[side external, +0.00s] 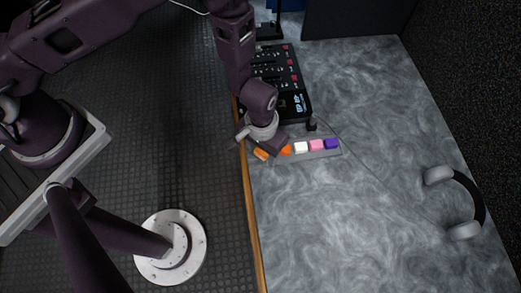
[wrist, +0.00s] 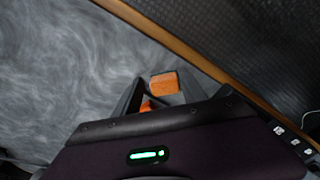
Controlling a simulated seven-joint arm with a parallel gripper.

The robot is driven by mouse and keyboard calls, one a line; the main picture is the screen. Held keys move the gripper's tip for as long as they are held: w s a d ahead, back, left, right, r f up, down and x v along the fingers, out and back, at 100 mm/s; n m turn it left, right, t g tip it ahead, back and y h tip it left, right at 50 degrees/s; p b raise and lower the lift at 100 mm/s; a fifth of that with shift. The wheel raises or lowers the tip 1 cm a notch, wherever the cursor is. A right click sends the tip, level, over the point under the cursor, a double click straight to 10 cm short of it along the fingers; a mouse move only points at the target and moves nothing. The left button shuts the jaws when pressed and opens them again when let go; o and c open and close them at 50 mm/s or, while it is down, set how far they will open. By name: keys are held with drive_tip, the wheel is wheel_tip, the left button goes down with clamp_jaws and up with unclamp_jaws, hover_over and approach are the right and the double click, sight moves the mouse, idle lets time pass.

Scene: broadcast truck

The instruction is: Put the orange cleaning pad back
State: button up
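An orange pad (side external: 261,154) lies or is held tilted at my gripper's end, near the table's wooden edge. It also shows in the wrist view (wrist: 165,82), by the dark fingertips. A second orange patch (wrist: 147,106) shows partly behind the gripper parts. In the side view another orange pad (side external: 286,150) is at the left of the row on the narrow grey holder (side external: 322,153). My gripper (side external: 268,148) is low over the holder's left end and covers part of it. Whether the fingers grip the tilted pad is not clear.
White (side external: 301,147), pink (side external: 316,145) and purple (side external: 331,143) pads stand in the holder. A black mixer (side external: 280,75) is just behind. Headphones (side external: 470,205) lie at the right with a thin cable across the table. The front of the table (side external: 340,235) is clear.

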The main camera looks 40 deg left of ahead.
drive_tip(key=shift+w+a+f, duration=0.2)
drive_tip(key=shift+a, duration=0.25)
wheel_tip(320, 180, up, 13)
wheel_tip(320, 180, up, 7)
hover_over(260, 151)
drive_tip(key=w+a, duration=0.1)
drive_tip(key=s+a+r+t+h, duration=0.1)
drive_tip(key=a+r, duration=0.2)
drive_tip(key=r, duration=0.4)
drive_tip(key=a+r+t+h, duration=0.1)
drive_tip(key=a+r, duration=0.2)
drive_tip(key=r, duration=0.3)
drive_tip(key=s+a+r+t+y, duration=0.2)
drive_tip(key=s+a+r+t, duration=0.1)
drive_tip(key=s+a+r, duration=0.7)
drive_tip(key=s+a, duration=0.3)
drive_tip(key=s, duration=0.1)
drive_tip(key=shift+s+t, duration=0.15)
drive_tip(key=shift+t, duration=0.15)
